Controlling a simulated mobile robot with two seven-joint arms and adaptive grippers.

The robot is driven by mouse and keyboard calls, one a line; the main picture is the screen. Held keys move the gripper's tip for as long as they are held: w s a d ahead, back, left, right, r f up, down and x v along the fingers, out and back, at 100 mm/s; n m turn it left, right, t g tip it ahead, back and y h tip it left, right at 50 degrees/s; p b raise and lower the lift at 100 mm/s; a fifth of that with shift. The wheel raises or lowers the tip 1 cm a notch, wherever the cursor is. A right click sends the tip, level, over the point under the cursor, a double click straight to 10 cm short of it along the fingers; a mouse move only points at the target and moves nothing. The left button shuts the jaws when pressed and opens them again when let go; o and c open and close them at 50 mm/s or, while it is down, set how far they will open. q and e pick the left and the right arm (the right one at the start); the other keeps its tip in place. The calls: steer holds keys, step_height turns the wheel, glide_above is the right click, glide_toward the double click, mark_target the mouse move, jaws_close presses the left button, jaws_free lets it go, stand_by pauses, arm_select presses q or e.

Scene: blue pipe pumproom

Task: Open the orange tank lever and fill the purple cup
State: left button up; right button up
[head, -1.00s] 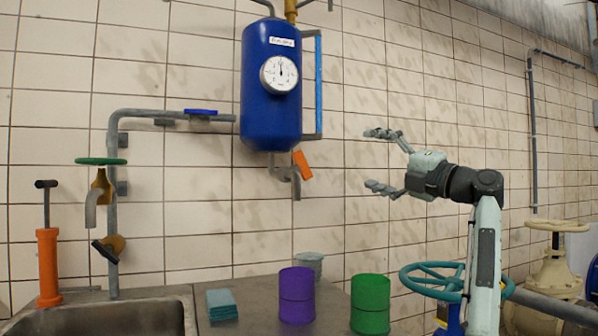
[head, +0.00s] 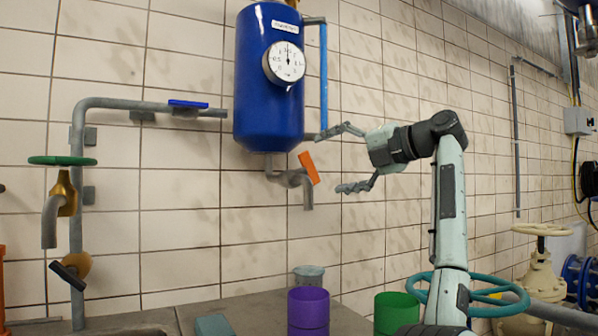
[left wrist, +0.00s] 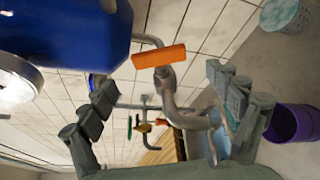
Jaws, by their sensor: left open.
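The blue tank (head: 262,110) with a round gauge hangs on the tiled wall. Its orange lever (head: 309,167) sits tilted on the tap pipe below the tank; it also shows in the left wrist view (left wrist: 158,57). My left gripper (head: 332,162) is open and empty, just right of the lever, with its fingers spread towards it. In the left wrist view the lever appears beyond the open fingers (left wrist: 160,105). The purple cup (head: 308,310) stands upright on the counter, roughly below the tap spout (head: 307,195); its lower part is cut off. My right gripper is out of view.
A green cup (head: 392,312) stands right of the purple one, and a grey container (head: 309,276) stands behind. A teal block (head: 213,325) lies on the counter at left. Wall pipes with a green-handled tap (head: 62,161) are at left. A teal handwheel (head: 468,290) is behind my arm.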

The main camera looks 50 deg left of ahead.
mark_target(309, 169)
arm_select(q)
steer(key=a, duration=0.4)
steer(key=a+f, duration=0.1)
steer(key=a, duration=0.1)
steer(key=shift+s, duration=0.25)
steer(key=shift+a+f, duration=0.1)
steer(key=shift+a, duration=0.4)
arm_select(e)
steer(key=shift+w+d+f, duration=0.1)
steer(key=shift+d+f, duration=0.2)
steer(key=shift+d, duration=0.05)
arm_select(q)
steer(key=shift+c, duration=0.2)
